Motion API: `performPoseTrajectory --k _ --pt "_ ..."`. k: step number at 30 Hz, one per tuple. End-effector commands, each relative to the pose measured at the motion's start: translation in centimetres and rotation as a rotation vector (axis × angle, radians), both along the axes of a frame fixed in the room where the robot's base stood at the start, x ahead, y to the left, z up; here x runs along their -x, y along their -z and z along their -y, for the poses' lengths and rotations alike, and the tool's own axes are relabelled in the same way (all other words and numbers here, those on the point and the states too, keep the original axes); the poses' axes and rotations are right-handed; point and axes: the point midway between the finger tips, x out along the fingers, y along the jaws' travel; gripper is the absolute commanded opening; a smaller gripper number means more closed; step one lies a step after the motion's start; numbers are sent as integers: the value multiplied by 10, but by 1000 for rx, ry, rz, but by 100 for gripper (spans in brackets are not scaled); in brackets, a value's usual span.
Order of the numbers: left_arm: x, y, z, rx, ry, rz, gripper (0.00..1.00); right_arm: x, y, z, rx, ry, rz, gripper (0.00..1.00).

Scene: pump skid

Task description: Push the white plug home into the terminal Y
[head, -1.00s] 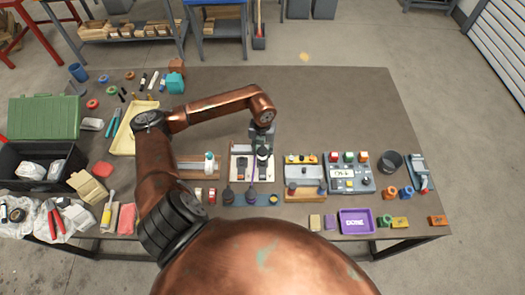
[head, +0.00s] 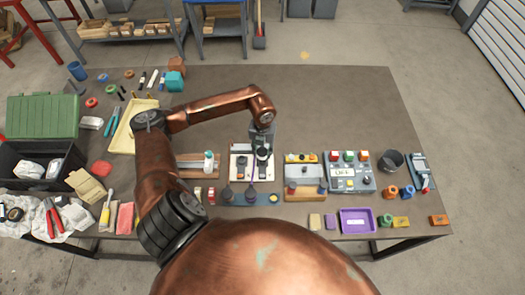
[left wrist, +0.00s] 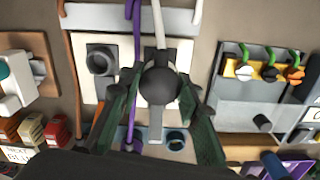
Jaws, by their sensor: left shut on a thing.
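My left gripper (head: 263,158) is over the white terminal board (head: 239,160). In the left wrist view its two dark green fingers (left wrist: 158,112) are shut on the dark round body of a plug (left wrist: 160,86) with a white cable (left wrist: 172,22); I take it for the white plug. The plug is over the right part of the board (left wrist: 91,88). A dark round socket (left wrist: 101,60) shows uncovered on the left part. Whatever is under the plug is hidden, so terminal Y and the plug's depth cannot be made out. My right gripper is not in view.
A purple cable (left wrist: 133,45) runs beside the left finger. A blue rack (head: 262,198) lies in front of the board. A grey block with coloured plugs (head: 304,172) stands close on the right, and a wooden-based fixture (head: 190,168) on the left.

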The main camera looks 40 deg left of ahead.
Motion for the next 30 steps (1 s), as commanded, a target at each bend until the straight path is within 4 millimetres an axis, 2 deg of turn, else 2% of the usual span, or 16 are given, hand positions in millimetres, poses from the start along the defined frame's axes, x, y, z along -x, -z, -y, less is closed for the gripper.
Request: performPoseTrajectory --k 30 --pt "0 20 0 0 0 0 2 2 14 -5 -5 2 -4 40"
